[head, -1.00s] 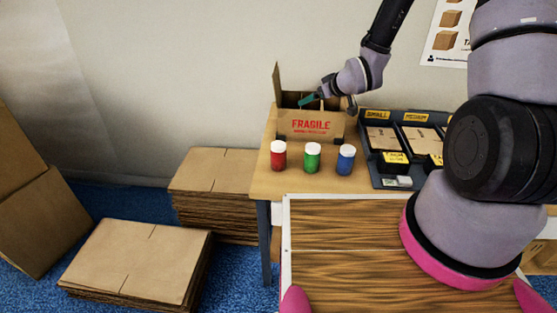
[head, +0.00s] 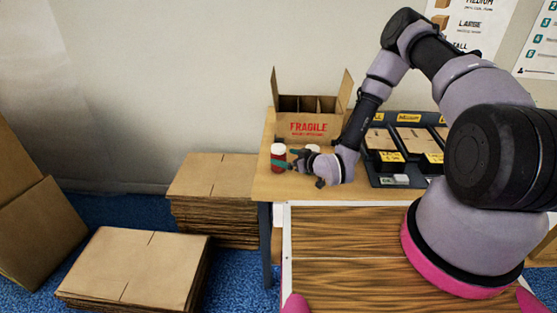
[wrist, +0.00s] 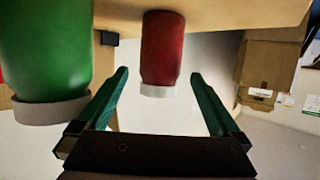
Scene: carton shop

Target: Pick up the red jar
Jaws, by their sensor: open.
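The red jar (head: 278,160) with a white lid stands upright at the left edge of the table. In the wrist view, which looks upside down, the red jar (wrist: 162,48) shows between the tips of my open gripper (wrist: 160,76). The gripper is not shut on it, and contact cannot be told. In the head view my gripper (head: 296,158) is low, just right of the red jar. The green jar (wrist: 45,45) is large and close beside the left finger in the wrist view. In the head view the green jar is mostly hidden by my gripper, and the blue jar is hidden.
A divided carton marked FRAGILE (head: 308,128) stands open behind the jars. A dark tray (head: 385,182) with carton blanks is to the right on the table (head: 265,190). Stacks of flat cardboard (head: 135,265) lie on the floor at left.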

